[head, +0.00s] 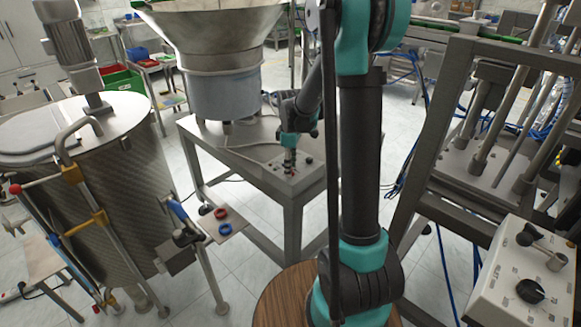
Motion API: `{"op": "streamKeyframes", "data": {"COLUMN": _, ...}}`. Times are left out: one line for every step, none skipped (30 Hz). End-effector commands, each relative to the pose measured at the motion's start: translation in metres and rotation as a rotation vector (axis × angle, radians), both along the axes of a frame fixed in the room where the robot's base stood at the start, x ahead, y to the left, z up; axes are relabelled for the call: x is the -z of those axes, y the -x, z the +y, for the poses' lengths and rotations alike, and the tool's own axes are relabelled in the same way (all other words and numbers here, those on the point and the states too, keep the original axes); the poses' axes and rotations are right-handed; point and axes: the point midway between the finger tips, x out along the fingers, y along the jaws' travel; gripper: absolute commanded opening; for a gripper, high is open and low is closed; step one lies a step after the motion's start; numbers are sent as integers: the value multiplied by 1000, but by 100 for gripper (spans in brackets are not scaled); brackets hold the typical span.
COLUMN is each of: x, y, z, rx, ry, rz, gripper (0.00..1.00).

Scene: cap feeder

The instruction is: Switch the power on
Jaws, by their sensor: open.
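The cap feeder (222,92) is a large metal bowl on a grey cylinder, standing on a grey metal table (235,150). At the table's front right corner is a small control panel (309,179) with small knobs and a red spot. My gripper (289,168) points down right over this panel, with its tips at or just above its controls. It is open, with nothing visible between its fingers. It hides part of the panel. The power switch cannot be told apart at this size, and I cannot tell whether the tips touch anything.
A steel tank (115,170) with pipes and valves stands at left. A small shelf (232,220) holds red and blue rings. A metal frame machine (450,165) and a control box (535,275) with black knobs stand at right. Blue cables hang behind my arm.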

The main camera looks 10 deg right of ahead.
Motion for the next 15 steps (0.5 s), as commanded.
{"op": "streamKeyframes", "data": {"x": 2, "y": 0, "z": 0, "rx": 0, "ry": 0, "rz": 0, "gripper": 47}}
{"op": "streamKeyframes", "data": {"x": 2, "y": 0, "z": 0, "rx": 0, "ry": 0, "rz": 0, "gripper": 47}}
{"op": "streamKeyframes", "data": {"x": 3, "y": 0, "z": 0, "rx": 0, "ry": 0, "rz": 0, "gripper": 47}}
{"op": "streamKeyframes", "data": {"x": 3, "y": 0, "z": 0, "rx": 0, "ry": 0, "rz": 0, "gripper": 47}}
{"op": "streamKeyframes", "data": {"x": 3, "y": 0, "z": 0, "rx": 0, "ry": 0, "rz": 0, "gripper": 47}}
{"op": "streamKeyframes", "data": {"x": 3, "y": 0, "z": 0, "rx": 0, "ry": 0, "rz": 0, "gripper": 47}}
{"op": "streamKeyframes", "data": {"x": 3, "y": 0, "z": 0, "rx": 0, "ry": 0, "rz": 0, "gripper": 47}}
{"op": "streamKeyframes", "data": {"x": 3, "y": 0, "z": 0, "rx": 0, "ry": 0, "rz": 0, "gripper": 47}}
{"op": "streamKeyframes", "data": {"x": 3, "y": 0, "z": 0, "rx": 0, "ry": 0, "rz": 0, "gripper": 47}}
{"op": "streamKeyframes", "data": {"x": 3, "y": 0, "z": 0, "rx": 0, "ry": 0, "rz": 0, "gripper": 44}}
{"op": "streamKeyframes", "data": {"x": 3, "y": 0, "z": 0, "rx": 0, "ry": 0, "rz": 0, "gripper": 40}}
{"op": "streamKeyframes", "data": {"x": 3, "y": 0, "z": 0, "rx": 0, "ry": 0, "rz": 0, "gripper": 35}}
{"op": "streamKeyframes", "data": {"x": 3, "y": 0, "z": 0, "rx": 0, "ry": 0, "rz": 0, "gripper": 32}}
{"op": "streamKeyframes", "data": {"x": 3, "y": 0, "z": 0, "rx": 0, "ry": 0, "rz": 0, "gripper": 28}}
{"op": "streamKeyframes", "data": {"x": 3, "y": 0, "z": 0, "rx": 0, "ry": 0, "rz": 0, "gripper": 23}}
